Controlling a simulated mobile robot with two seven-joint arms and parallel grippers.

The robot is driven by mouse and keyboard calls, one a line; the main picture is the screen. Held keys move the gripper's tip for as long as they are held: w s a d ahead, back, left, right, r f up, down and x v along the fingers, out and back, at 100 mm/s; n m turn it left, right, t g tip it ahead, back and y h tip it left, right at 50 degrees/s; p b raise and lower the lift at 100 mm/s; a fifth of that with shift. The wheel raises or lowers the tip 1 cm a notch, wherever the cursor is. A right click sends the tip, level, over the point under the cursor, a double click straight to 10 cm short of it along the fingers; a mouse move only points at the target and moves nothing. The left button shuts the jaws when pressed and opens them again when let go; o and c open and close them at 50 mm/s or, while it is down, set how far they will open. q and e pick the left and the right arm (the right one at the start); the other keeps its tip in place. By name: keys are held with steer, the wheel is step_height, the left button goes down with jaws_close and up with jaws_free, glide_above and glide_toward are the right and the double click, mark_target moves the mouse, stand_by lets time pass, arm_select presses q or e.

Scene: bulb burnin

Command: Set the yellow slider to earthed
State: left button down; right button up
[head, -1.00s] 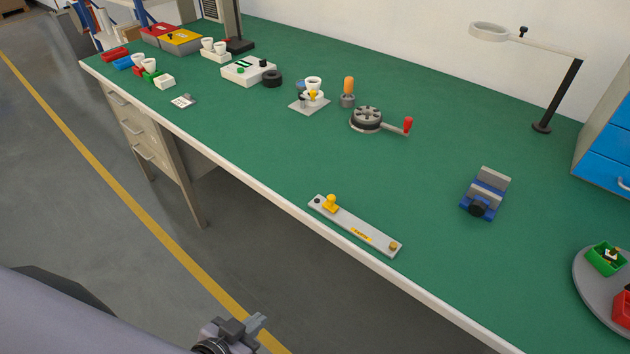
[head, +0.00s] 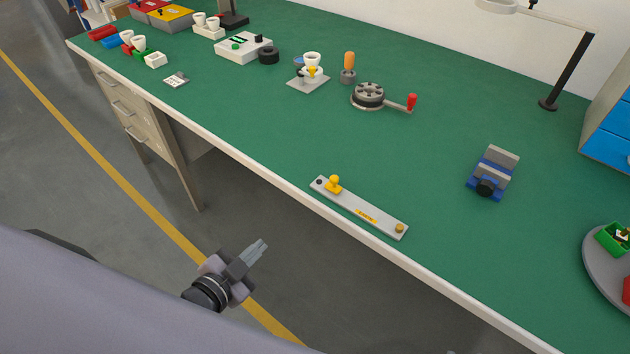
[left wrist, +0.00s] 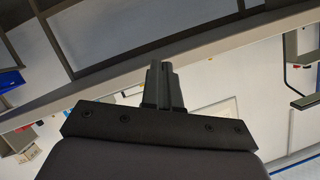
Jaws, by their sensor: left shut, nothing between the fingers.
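The yellow slider (head: 333,184) is a knob on a long grey rail plate (head: 378,217) near the front edge of the green bench. It sits toward the plate's left end, beside a dark round spot. A yellow label (head: 366,215) with small unreadable text lies toward the right end, before a brass-coloured knob (head: 399,228). My left gripper (head: 258,250) is shut and empty, in front of the bench edge and apart from the slider. My right gripper is not in view.
The green bench top (head: 250,120) is clear around the rail plate. A blue and grey vise (head: 492,174) stands to the right, a crank wheel (head: 369,95) with a red handle behind. A round tray (head: 596,262) is at the right edge. The bench's pale front edge (head: 270,172) lies between gripper and plate.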

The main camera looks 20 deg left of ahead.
arm_select(q)
steer(key=w+a+r+n+g+h+b, duration=0.2)
steer(key=w+r+n+h, duration=0.3)
steer(key=n, duration=1)
steer(key=w+a+r+n+g+h+b, duration=0.3)
steer(key=n+h, duration=0.4)
steer(key=n, duration=0.9)
step_height(320, 180, up, 2)
steer(key=shift+w+r+g+b, duration=0.2)
steer(key=shift+w+g+b, duration=0.7)
steer(key=shift+g+b, duration=0.3)
steer(key=p, duration=0.3)
glide_toward(334, 183)
steer(key=x, duration=0.5)
steer(key=shift+w+r, duration=0.1)
steer(key=shift+w, duration=0.35)
steer(key=shift+w+d, duration=0.1)
steer(key=shift+d, duration=0.1)
steer(key=shift+w+d, duration=0.1)
steer(key=shift+d, duration=0.05)
